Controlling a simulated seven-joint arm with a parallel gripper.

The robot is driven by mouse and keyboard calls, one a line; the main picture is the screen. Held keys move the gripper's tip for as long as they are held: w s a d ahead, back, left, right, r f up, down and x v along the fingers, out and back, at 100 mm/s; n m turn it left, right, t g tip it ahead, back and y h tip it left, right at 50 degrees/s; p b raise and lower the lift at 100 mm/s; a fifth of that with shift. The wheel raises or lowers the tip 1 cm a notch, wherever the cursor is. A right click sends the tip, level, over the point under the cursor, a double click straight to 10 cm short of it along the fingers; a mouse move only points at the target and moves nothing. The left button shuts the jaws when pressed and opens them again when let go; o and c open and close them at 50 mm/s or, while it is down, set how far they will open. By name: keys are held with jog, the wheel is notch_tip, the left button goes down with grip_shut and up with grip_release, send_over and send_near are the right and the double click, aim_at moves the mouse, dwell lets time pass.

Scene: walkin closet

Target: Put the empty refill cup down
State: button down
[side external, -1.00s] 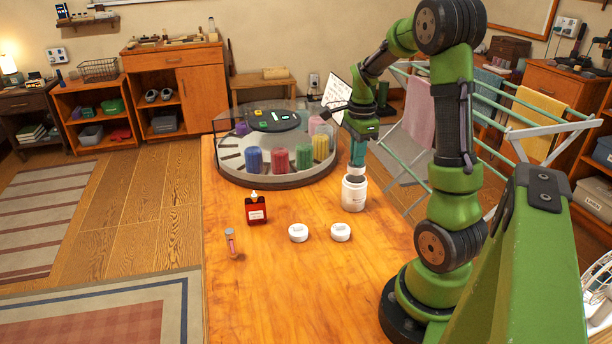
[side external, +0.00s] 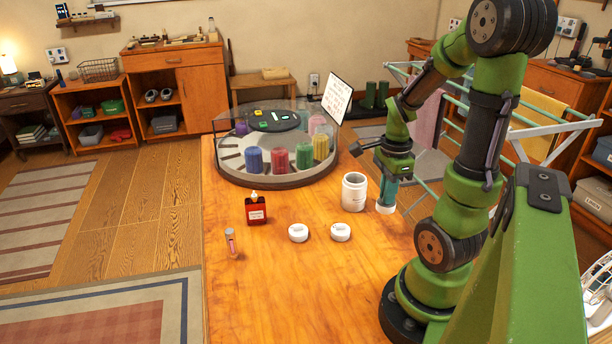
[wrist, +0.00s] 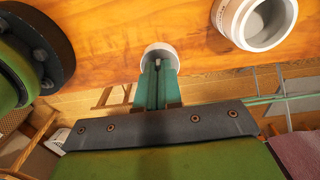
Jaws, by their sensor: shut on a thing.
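My gripper (side external: 387,195) points down at the right side of the wooden table, shut on a small white cup (side external: 385,210). The cup is upright, at or just above the table top; I cannot tell whether it touches. In the wrist view the cup (wrist: 160,50) shows at the fingertips (wrist: 157,68), its inside mostly hidden by the fingers. A white open jar (side external: 354,193) stands just left of the cup, apart from it. The jar (wrist: 253,25) is at the upper right in the wrist view.
Two white round lids (side external: 298,233) (side external: 340,232), a red bottle (side external: 256,210) and a small vial (side external: 231,242) stand on the table (side external: 290,290). A round carousel (side external: 275,180) with coloured cylinders is behind. The front middle of the table is clear. A drying rack (side external: 520,130) stands beyond the right edge.

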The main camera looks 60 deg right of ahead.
jog(key=shift+d+f, duration=0.1)
jog(key=shift+f, duration=3.45)
jog(key=shift+f, duration=0.15)
jog(key=c, duration=1.3)
grip_release()
notch_tip(320, 180, up, 12)
jog(key=shift+w+f, duration=0.1)
jog(key=w+a+r+n+t, duration=0.2)
jog(key=a+r+n, duration=0.1)
jog(key=a+n, duration=0.4)
jog(key=w+a+r+n+t+y, duration=0.1)
jog(key=w+a+r+n+t, duration=0.1)
jog(key=a+n, duration=0.6)
jog(key=w+a+r+n+t+y, duration=0.1)
jog(key=w+a+r+n+t, duration=0.2)
jog(key=a+n, duration=0.5)
notch_tip(320, 180, up, 2)
jog(key=shift+w+a+r, duration=0.15)
jog(key=shift+w+a, duration=0.15)
jog(key=shift+w, duration=0.3)
